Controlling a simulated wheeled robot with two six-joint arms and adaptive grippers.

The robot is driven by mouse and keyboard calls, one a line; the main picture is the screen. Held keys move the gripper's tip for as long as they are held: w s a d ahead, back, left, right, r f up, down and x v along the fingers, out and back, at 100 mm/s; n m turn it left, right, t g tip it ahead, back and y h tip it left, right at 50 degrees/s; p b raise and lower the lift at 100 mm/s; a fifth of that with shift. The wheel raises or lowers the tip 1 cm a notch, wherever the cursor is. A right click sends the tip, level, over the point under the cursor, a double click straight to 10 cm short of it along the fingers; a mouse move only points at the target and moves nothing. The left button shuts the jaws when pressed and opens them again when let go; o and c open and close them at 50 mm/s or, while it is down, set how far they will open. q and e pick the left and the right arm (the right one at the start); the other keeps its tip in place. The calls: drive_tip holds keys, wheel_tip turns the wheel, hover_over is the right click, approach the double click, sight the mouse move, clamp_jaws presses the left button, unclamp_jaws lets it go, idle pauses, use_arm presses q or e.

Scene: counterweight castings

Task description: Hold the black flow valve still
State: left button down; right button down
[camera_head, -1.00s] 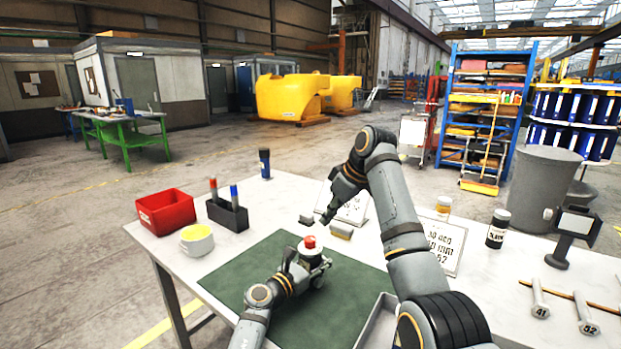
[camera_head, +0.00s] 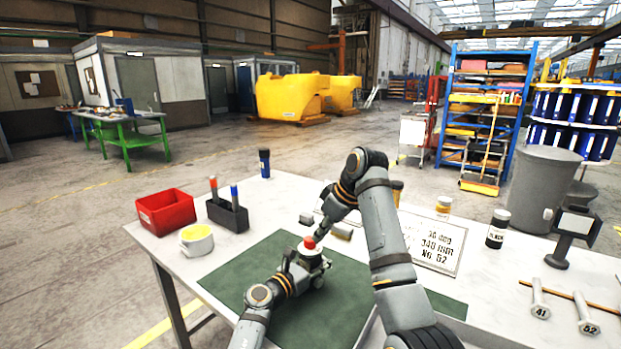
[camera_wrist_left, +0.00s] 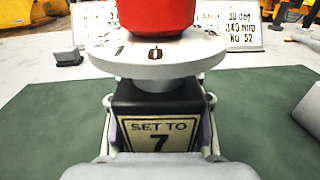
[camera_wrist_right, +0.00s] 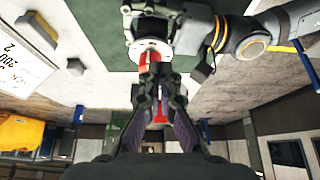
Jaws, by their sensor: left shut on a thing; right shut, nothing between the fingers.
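The black flow valve (camera_wrist_left: 155,97) stands on the green mat (camera_head: 235,280), with a label reading "SET TO 7". My right gripper (camera_head: 321,230) is shut and empty, just above and beside the knob. In the right wrist view its fingertips (camera_wrist_right: 156,75) point at the knob; contact cannot be told.
A red bin (camera_head: 166,212), a yellow-topped cup (camera_head: 197,240) and a black holder (camera_head: 228,215) with red and blue pens stand at left. The mat's front is free.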

sight(316, 247)
drive_tip(key=shift+f, duration=1.1)
drive_tip(key=shift+w+a, duration=0.1)
drive_tip(key=shift+w, duration=0.15)
drive_tip(key=shift+w+d, duration=0.1)
drive_tip(key=shift+d, duration=0.1)
drive_tip(key=shift+w+d, duration=0.4)
drive_tip(key=shift+w, duration=0.2)
drive_tip(key=shift+w, duration=0.2)
drive_tip(key=shift+d, duration=0.15)
